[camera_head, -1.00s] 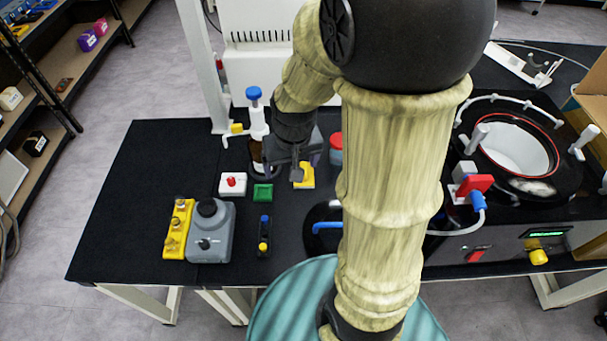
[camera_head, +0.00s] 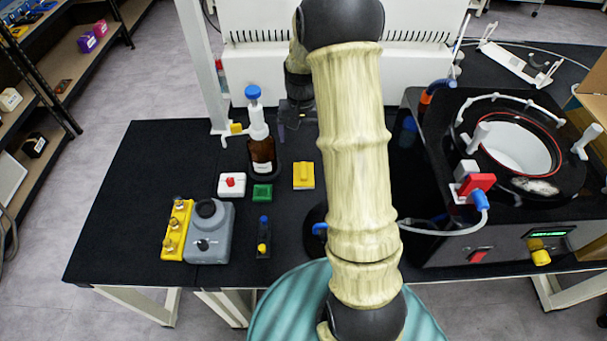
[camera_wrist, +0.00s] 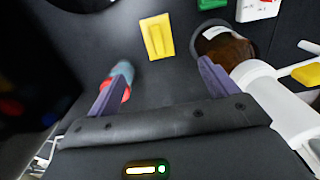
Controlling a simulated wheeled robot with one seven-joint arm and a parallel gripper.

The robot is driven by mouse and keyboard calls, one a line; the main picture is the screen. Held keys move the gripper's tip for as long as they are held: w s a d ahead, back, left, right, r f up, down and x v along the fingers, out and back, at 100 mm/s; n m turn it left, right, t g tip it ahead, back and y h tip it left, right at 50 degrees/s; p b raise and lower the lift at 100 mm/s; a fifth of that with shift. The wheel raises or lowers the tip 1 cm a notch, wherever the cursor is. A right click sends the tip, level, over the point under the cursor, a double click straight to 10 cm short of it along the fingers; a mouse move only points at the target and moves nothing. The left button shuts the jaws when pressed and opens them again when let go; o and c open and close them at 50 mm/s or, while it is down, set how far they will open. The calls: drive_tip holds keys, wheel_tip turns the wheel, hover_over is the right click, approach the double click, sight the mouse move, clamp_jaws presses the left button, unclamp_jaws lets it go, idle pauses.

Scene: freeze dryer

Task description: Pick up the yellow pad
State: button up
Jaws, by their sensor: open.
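The yellow pad (camera_head: 304,176) lies flat on the black bench top, to the right of a small green block (camera_head: 262,193). It has a raised rib along its middle. It also shows in the wrist view (camera_wrist: 157,36), beyond the fingertips. My gripper (camera_wrist: 158,75) is open and empty, with its two purple-grey fingers apart and the pad clear of both. In the head view my gripper (camera_head: 290,115) is dark and small, behind the pad towards the back of the bench, and partly hard to make out.
A brown bottle with a white dispenser (camera_head: 261,152) stands close left of the pad. A white block with a red knob (camera_head: 232,184) lies left of the green block. A black machine (camera_head: 440,180) fills the right side.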

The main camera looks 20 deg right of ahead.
drive_tip(key=p, duration=0.2)
approach(303, 170)
wheel_tip(303, 170, down, 5)
drive_tip(key=shift+a+f, duration=0.15)
drive_tip(key=shift+f, duration=0.15)
drive_tip(key=shift+d+f+p, duration=0.15)
drive_tip(key=shift+f+p, duration=0.25)
drive_tip(key=shift+f, duration=0.85)
drive_tip(key=shift+d+f+p, duration=0.1)
drive_tip(key=shift+f+p, duration=0.3)
drive_tip(key=shift+f, duration=0.85)
drive_tip(key=c, duration=1.1)
drive_tip(key=shift+o, duration=0.2)
drive_tip(key=shift+r, duration=0.1)
